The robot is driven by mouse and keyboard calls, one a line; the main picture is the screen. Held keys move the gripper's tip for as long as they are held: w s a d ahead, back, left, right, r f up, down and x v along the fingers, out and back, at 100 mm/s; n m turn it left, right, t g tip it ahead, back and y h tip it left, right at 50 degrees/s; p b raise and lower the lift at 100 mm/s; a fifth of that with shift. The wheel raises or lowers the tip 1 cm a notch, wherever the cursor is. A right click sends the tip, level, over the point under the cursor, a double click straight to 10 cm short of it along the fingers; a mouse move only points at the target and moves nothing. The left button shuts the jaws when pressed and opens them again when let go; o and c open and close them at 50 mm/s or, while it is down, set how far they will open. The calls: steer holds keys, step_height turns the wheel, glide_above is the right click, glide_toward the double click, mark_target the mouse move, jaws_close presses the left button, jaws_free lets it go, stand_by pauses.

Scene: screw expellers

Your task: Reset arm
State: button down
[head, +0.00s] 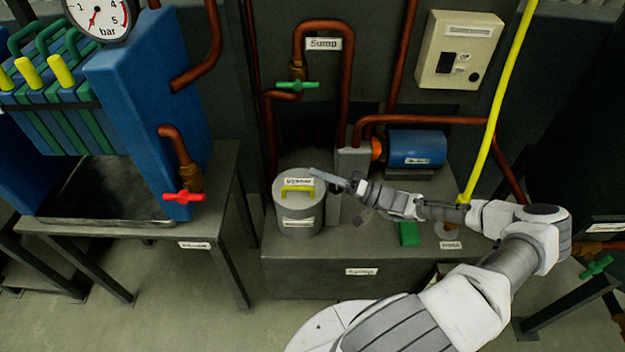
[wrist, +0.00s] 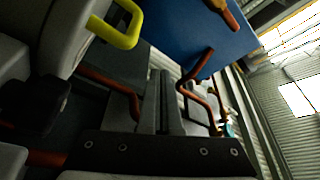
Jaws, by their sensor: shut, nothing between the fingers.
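My arm reaches from the lower right of the head view to the left across the grey bench. My gripper (head: 318,172) is at the right side of the lid of a grey canister, close to its yellow handle. In the wrist view my gripper (wrist: 165,75) shows its two fingers together in the middle, with nothing between them. The grey canister (head: 297,222) stands upright on the bench with its lid on. Its yellow handle (head: 297,188) also shows in the wrist view (wrist: 122,36), apart from the fingers.
A blue filter press (head: 135,95) with a red-handled valve (head: 183,197) stands at left. A green block (head: 409,234) lies below my forearm.

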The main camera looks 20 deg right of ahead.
steer(key=s+d+f, duration=0.3)
steer(key=d, duration=0.4)
steer(key=shift+s+d, duration=0.2)
steer(key=shift+a, duration=0.1)
